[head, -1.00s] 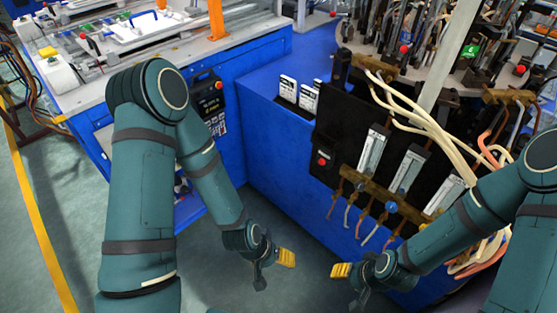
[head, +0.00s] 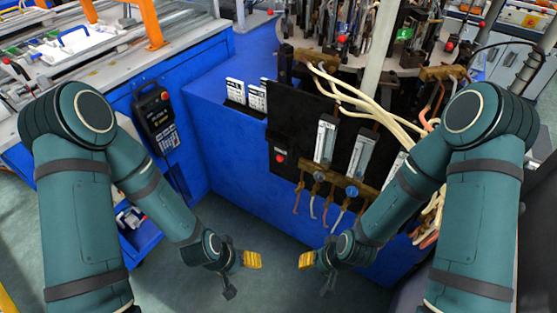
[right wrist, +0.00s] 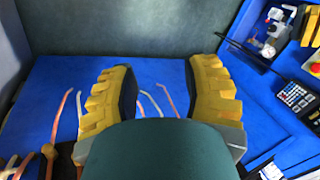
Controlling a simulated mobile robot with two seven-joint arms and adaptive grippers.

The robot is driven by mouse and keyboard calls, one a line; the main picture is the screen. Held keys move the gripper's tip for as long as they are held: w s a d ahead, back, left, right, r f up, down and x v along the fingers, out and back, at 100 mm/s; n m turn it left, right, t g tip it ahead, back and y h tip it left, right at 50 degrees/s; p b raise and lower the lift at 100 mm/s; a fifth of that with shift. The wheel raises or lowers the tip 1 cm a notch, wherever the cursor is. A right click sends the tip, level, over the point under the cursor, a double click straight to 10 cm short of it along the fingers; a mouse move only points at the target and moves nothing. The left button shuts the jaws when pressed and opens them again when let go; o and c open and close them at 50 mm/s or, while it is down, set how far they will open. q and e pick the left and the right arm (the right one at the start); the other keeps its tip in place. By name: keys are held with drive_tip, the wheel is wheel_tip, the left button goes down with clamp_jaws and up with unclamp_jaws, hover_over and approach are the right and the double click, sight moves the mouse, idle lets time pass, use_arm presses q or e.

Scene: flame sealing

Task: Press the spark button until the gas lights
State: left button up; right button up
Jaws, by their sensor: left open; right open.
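A red button (head: 281,158) sits at the lower left of the black gas panel (head: 294,110) on the blue cabinet in the head view. I cannot tell for certain that it is the spark button. My left gripper (head: 252,260) is open and empty, low in front of the cabinet. My right gripper (head: 306,260) is open, below the panel and its red button, clear of both. In the right wrist view its yellow fingers (right wrist: 162,92) are spread apart with nothing between them. No flame shows.
Flow tubes (head: 325,138) and blue valve knobs (head: 351,191) sit right of the button, with thin hoses hanging below. A black control pendant (head: 157,118) hangs on the left bench; its keypad (right wrist: 295,95) shows in the right wrist view. The floor (head: 268,288) between my grippers is clear.

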clamp_jaws()
idle(1.1)
